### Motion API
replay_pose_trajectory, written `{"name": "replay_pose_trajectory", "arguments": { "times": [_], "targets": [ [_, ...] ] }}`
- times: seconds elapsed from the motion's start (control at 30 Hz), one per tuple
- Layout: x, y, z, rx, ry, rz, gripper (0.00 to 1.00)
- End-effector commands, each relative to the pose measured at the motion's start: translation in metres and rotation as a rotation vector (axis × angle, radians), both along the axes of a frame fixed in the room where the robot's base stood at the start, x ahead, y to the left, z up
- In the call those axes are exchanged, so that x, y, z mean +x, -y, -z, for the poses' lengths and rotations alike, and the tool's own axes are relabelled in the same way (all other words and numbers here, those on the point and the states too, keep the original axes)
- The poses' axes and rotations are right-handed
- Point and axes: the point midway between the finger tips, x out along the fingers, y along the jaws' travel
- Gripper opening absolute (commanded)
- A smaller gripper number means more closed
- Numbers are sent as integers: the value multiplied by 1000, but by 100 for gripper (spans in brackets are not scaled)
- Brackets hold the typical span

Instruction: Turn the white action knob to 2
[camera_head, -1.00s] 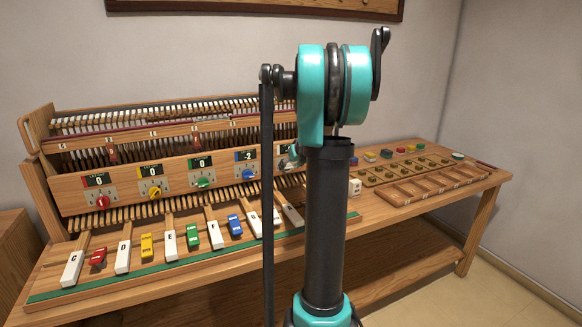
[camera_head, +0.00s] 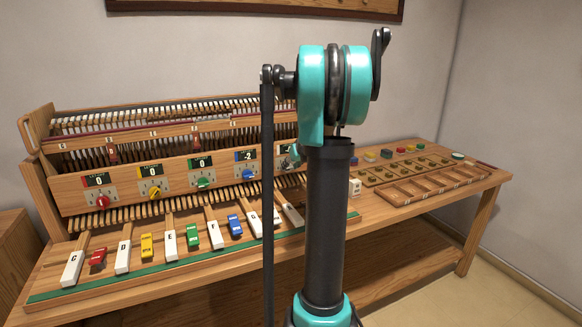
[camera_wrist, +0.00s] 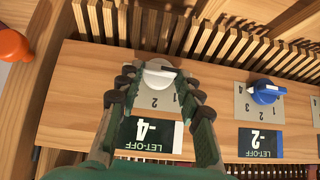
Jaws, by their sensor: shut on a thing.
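The white knob (camera_wrist: 160,72) sits on a pale dial plate in the wrist view, which shows the panel upside down. In the head view my arm hides most of the white knob's area, and only a small part of my gripper (camera_head: 290,155) shows left of the arm.
A blue knob (camera_wrist: 266,92) with a display reading -2 is right of the white one in the wrist view. An orange rounded thing (camera_wrist: 14,45) is at the left edge. In the head view, red (camera_head: 102,200), yellow (camera_head: 155,193) and green (camera_head: 204,183) knobs show 0.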

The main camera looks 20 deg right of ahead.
Motion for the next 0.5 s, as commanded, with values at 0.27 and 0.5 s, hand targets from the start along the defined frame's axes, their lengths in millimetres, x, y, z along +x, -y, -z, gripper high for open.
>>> {"name": "replay_pose_trajectory", "arguments": {
  "times": [0.27, 0.5],
  "targets": [
    [0, 7, 1, 169, -5, 4, 7],
    [1, 12, 3, 392, -12, 4, 7]
  ]
}}
